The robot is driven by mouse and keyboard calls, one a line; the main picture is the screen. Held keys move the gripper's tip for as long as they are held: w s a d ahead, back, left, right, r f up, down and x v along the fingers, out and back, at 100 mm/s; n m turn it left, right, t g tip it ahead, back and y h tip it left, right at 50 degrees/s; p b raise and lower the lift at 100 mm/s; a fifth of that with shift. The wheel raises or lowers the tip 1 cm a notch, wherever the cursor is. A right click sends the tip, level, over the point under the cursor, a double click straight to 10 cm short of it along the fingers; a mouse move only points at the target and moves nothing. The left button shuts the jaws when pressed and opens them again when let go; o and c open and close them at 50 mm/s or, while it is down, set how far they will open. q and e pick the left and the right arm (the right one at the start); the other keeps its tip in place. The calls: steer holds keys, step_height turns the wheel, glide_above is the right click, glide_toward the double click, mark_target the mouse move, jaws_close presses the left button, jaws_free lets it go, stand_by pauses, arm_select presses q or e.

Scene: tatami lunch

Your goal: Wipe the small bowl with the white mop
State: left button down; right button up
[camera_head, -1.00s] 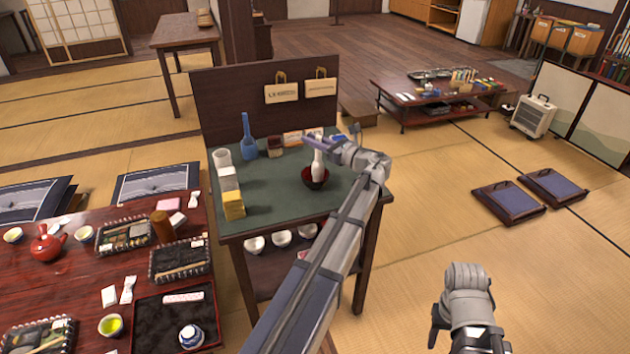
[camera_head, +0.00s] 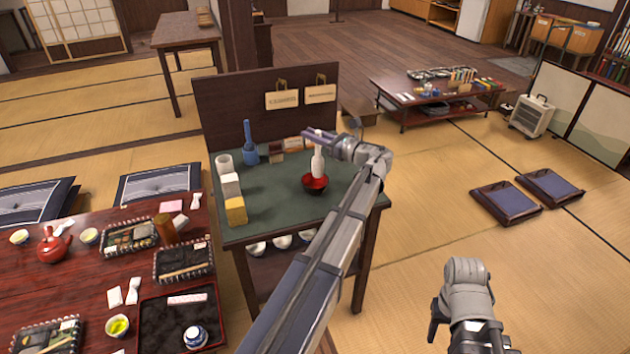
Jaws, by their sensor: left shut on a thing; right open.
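The small bowl (camera_head: 315,184), red outside and dark inside, stands on the green-topped side table. The white mop (camera_head: 318,163) is upright, its lower end at the bowl; whether it touches the inside cannot be told. My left gripper (camera_head: 319,141) is shut on the mop's upper part, above the bowl. The arm comes in from the lower middle and covers the table's right part. My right gripper (camera_head: 435,325) is open and empty, low over the tatami at the right, away from the table.
A blue brush-like tool (camera_head: 249,153), a white cup (camera_head: 224,165), a white block (camera_head: 230,184) and a yellow block (camera_head: 236,211) line the left of the side table (camera_head: 270,205). White bowls (camera_head: 257,249) sit on its lower shelf. A red lunch table (camera_head: 70,285) fills the lower left.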

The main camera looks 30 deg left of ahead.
step_height(320, 180, up, 6)
steer(key=p, duration=0.5)
stand_by(0.5)
